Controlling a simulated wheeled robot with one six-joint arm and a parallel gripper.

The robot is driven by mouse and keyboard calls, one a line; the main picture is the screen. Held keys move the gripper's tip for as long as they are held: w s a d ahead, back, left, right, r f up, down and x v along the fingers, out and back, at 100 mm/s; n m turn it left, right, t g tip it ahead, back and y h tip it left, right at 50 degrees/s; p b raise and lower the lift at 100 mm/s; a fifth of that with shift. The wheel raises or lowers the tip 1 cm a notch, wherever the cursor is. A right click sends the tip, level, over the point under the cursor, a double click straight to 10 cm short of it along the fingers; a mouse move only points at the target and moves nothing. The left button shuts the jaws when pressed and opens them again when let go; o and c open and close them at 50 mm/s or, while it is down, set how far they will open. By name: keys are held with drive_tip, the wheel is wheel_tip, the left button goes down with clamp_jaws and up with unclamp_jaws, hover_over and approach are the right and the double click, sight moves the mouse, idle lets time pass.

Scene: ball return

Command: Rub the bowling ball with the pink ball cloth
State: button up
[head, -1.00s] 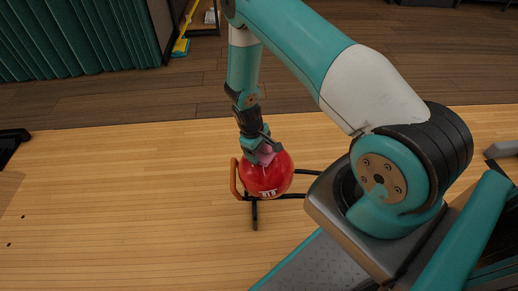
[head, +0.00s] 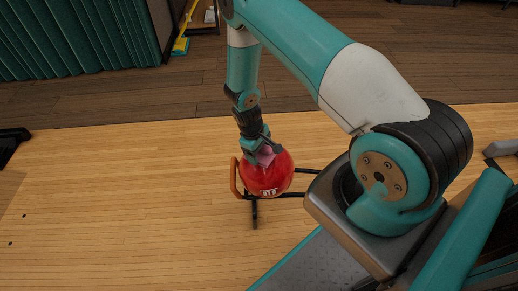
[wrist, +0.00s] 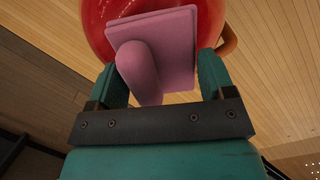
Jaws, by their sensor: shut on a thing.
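The red bowling ball (head: 266,180) with white lettering rests on a low dark stand (head: 254,212) that has an orange-brown curved bar (head: 234,177). The pink ball cloth (head: 265,156) is a flat pad with a rounded grip. My gripper (head: 258,147) is shut on it at the upper side of the ball. In the wrist view the cloth (wrist: 158,50) sits between my fingers (wrist: 160,82), its flat face against or very near the red ball (wrist: 97,20). Actual contact is hidden behind the pad.
The wooden lane floor (head: 120,190) is clear to the left of the ball. A teal curtain (head: 75,40) and a yellow-handled broom (head: 182,43) stand at the back. A dark object (head: 12,143) is at the left edge.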

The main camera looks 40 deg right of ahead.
drive_tip(key=shift+w+a+r+p, duration=0.1)
drive_tip(key=shift+a+r+p, duration=0.05)
drive_tip(key=shift+r+p, duration=0.75)
drive_tip(key=shift+w+a+r+p, duration=0.2)
drive_tip(key=shift+r+p, duration=0.45)
drive_tip(key=shift+r, duration=0.4)
drive_tip(key=shift+w+a+r+p, duration=0.1)
drive_tip(key=shift+a+r+p, duration=0.05)
drive_tip(key=shift+r+p, duration=0.75)
drive_tip(key=shift+r, duration=0.15)
drive_tip(key=shift+w+a+r+p, duration=0.1)
drive_tip(key=shift+r+p, duration=0.45)
drive_tip(key=shift+r, duration=0.15)
drive_tip(key=shift+w+a+r+p, duration=0.1)
drive_tip(key=shift+r+p, duration=0.45)
drive_tip(key=shift+r, duration=0.15)
